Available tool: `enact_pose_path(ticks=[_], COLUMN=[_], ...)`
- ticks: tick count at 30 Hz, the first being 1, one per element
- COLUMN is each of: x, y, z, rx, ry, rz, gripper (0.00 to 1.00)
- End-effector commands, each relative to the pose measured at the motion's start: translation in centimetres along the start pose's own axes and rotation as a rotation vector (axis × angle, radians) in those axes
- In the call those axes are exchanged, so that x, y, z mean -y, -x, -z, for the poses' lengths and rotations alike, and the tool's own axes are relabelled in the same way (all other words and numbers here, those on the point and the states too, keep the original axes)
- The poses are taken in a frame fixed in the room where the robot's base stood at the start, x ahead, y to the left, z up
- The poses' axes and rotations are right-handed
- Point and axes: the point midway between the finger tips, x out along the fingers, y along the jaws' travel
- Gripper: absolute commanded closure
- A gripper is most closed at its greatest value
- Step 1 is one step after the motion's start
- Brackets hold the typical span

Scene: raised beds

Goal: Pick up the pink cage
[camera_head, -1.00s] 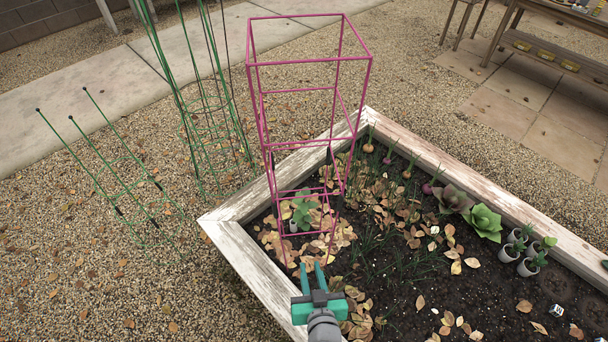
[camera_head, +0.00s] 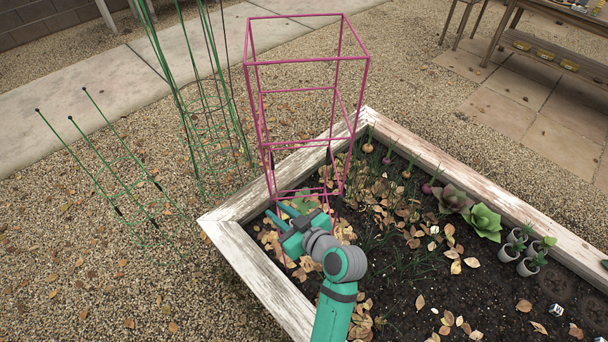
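The pink cage (camera_head: 366,85) is a tall, upright wire frame. It stands in the near left corner area of the raised bed (camera_head: 250,262), with its lower part among dry leaves. A green plant (camera_head: 303,199) shows inside its base, partly covered by my gripper. My gripper (camera_head: 275,215) is at the cage's lower left front, with its two teal fingers apart and pointing left. I see nothing between the fingers. I cannot tell whether the fingers touch the cage's wires. The arm hides part of the cage's bottom front.
Green wire cages (camera_head: 205,110) and green stakes (camera_head: 105,165) stand on the gravel to the left. Rosette plants (camera_head: 484,222) and small potted plants (camera_head: 517,240) are at the bed's right. A wooden table (camera_head: 560,12) is far right.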

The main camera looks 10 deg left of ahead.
Motion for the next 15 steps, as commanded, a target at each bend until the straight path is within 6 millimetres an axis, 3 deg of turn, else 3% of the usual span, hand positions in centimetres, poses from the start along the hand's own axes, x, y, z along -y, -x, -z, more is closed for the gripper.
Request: enact_pose_path(ticks=[8,15], x=[0.0,-0.1], y=[-2.1,-5.3], z=[0.0,-0.1], rx=[-0.001,0.0], ry=[0.0,0.0], rz=[-0.001,0.0], gripper=[0.78,0.78])
